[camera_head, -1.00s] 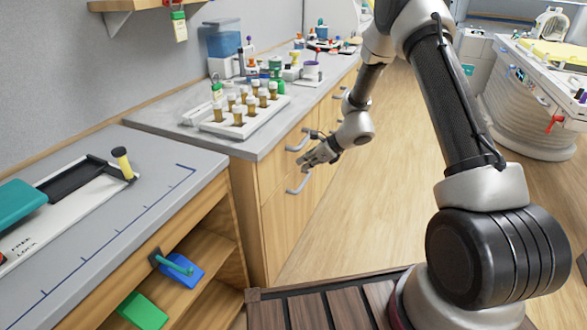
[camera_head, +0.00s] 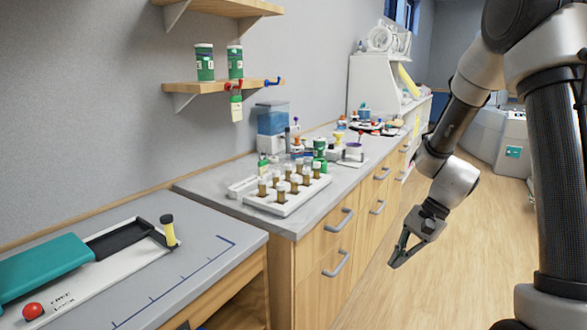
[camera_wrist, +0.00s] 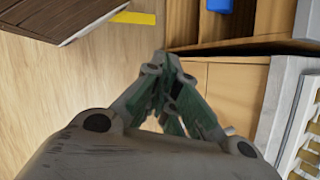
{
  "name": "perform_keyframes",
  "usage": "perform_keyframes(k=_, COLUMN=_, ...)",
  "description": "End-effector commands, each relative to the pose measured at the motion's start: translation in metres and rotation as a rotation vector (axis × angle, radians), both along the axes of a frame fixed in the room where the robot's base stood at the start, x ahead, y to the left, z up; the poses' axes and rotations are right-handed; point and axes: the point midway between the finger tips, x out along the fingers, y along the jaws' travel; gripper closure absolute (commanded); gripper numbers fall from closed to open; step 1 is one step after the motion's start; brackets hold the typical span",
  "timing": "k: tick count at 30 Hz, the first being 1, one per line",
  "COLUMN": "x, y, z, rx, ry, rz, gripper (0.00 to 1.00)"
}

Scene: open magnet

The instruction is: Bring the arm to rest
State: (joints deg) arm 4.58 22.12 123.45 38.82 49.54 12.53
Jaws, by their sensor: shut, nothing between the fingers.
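My gripper (camera_head: 404,252) hangs over the wooden floor in the head view, to the right of the drawer cabinet. It points down and to the left, with its fingers closed and empty. In the wrist view my gripper (camera_wrist: 178,122) shows its greenish fingers drawn together. It is apart from the drawer handles in the head view. My arm stands bent at the right of the head view, with its upper part cut off by the frame.
The drawer cabinet (camera_head: 316,255) has protruding handles (camera_head: 338,264) facing my gripper. A white rack (camera_head: 285,203) of brown vials stands on the counter. A teal block (camera_head: 45,265) lies on the nearer bench. Wooden floor (camera_head: 460,270) is open around the gripper.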

Motion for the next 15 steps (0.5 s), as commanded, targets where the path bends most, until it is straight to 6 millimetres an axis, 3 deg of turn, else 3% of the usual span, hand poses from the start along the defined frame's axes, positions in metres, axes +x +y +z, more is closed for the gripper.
perform_keyframes(k=1, x=-0.016, y=-0.009, z=0.021, rx=-0.034, ry=-0.043, rz=0.095, gripper=1.00)
perform_keyframes(k=6, x=-0.074, y=-0.046, z=0.082, rx=-0.176, ry=-0.172, rz=0.418, gripper=1.00)
perform_keyframes(k=15, x=-0.153, y=-0.096, z=0.160, rx=-0.459, ry=-0.387, rz=0.720, gripper=1.00)
